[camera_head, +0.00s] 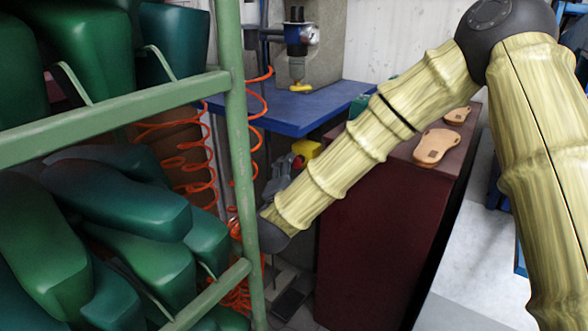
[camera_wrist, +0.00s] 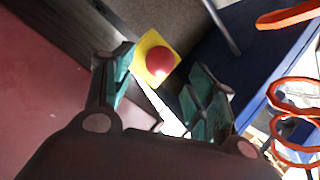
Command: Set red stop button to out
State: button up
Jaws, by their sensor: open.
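The red stop button (camera_wrist: 160,60) is a round red dome on a yellow housing (camera_wrist: 142,48), ahead of my gripper (camera_wrist: 162,82) in the wrist view. My gripper is open, with one finger on each side of the button in the picture and nothing between them. I cannot tell whether the fingertips touch the housing. In the head view the yellow housing (camera_head: 309,149) shows below the blue table, beside my gripper (camera_head: 291,165). The red button is mostly hidden there by my gripper.
A green rack (camera_head: 237,110) with green shoe lasts (camera_head: 120,195) stands close on the left. Orange coiled hoses (camera_head: 195,165) hang near my forearm. A blue table (camera_head: 330,108) with a press (camera_head: 300,40) is behind. A dark red cabinet (camera_head: 365,235) with tan soles (camera_head: 436,147) stands right.

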aim_at(295, 165)
jog(key=shift+b+x, duration=0.35)
jog(key=shift+x, duration=1.8)
grip_shut()
jog(key=shift+s+a+r+p, duration=0.1)
jog(key=shift+s+a+p, duration=0.3)
jog(key=shift+p, duration=0.1)
jog(key=shift+s+f, duration=0.1)
jog(key=shift+f, duration=0.1)
grip_release()
jog(key=shift+a+r, duration=0.1)
